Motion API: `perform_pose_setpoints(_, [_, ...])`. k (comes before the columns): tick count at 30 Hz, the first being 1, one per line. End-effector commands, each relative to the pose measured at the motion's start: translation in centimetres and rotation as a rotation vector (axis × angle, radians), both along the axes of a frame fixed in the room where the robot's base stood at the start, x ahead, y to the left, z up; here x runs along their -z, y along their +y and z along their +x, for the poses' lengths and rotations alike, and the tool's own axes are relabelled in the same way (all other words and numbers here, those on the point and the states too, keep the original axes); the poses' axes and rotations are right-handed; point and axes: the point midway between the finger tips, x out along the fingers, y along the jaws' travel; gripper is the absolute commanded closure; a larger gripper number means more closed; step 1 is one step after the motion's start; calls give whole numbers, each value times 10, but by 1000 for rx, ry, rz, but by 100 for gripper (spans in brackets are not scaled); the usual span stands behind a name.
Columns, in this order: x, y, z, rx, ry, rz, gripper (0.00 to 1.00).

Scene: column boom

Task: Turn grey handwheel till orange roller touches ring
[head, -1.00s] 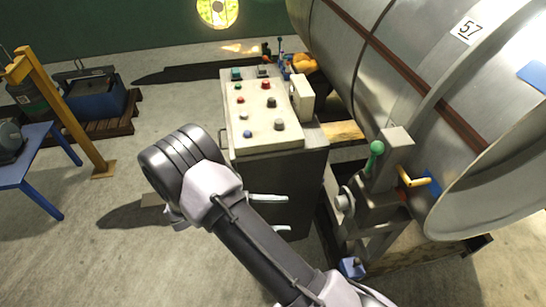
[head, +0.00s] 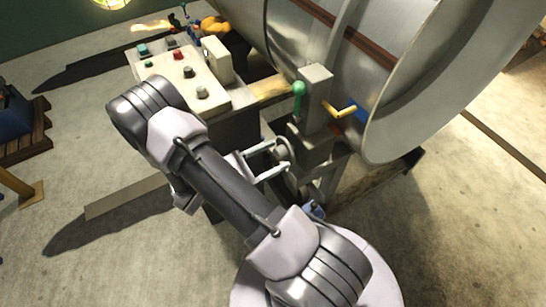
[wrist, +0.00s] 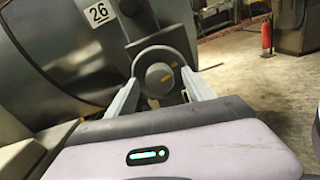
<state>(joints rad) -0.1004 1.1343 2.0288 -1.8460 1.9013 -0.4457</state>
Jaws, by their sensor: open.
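The grey handwheel (head: 282,151) sits low on the side of the stand beside the big metal drum. In the wrist view the round grey handwheel (wrist: 159,76), with small yellow marks, lies between my fingers. My gripper (head: 280,158) is open, with its two pale fingers reaching to the wheel. In the wrist view my gripper (wrist: 161,78) has one finger on each side of the wheel; whether they touch it I cannot tell. An orange rounded part (head: 215,26) beyond the control desk may be the roller. Its contact with a ring cannot be made out.
A control desk (head: 186,78) with buttons stands left of the stand. A green-knobbed lever (head: 299,90) and a yellow crank (head: 341,110) stick out above the wheel. The drum (head: 420,75) fills the upper right.

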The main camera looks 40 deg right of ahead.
Motion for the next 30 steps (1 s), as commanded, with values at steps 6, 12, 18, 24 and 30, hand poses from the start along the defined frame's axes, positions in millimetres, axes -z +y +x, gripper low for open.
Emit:
perform_pose_setpoints(6, [0,-1,0,0,0,0,39])
perform_pose_setpoints(12, [0,-1,0,0,-1,0,70])
perform_pose_setpoints(18, [0,-1,0,0,-1,0,100])
perform_pose_setpoints(24, [0,-1,0,0,-25,-6,100])
perform_pose_setpoints(30, [0,-1,0,1,-121,-29,100])
